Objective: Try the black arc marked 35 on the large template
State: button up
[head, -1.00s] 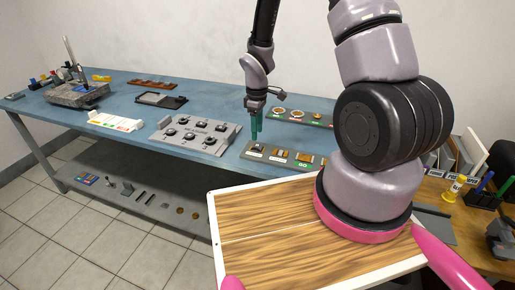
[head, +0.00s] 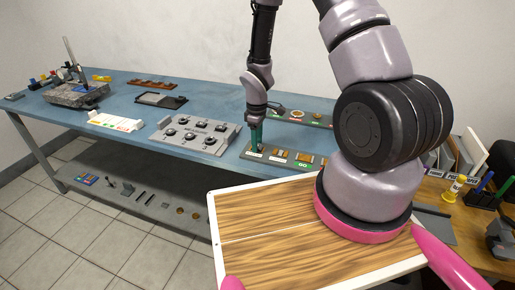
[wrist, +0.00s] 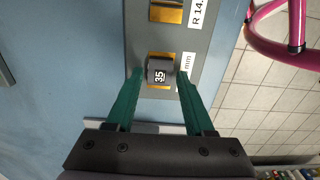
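The black arc (wrist: 159,72), with a white 35 on its top, sits over a gold pocket in the grey labelled tray (wrist: 205,60). In the wrist view my gripper (wrist: 160,76) has its two green fingers on either side of the arc, with a small gap at each side. In the head view my gripper (head: 256,148) points down at the left end of the same tray (head: 277,164), and its fingers hide the arc. I cannot tell for certain which thing is the large template.
A grey panel with several round knobs (head: 205,127) lies left of the tray on the blue table (head: 225,95). A rack with rings and coloured labels (head: 318,120) stands behind. A white card tray (head: 115,122) and a dark stand (head: 160,99) lie further left.

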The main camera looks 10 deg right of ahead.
grip_shut()
jog(key=shift+r, duration=2.5)
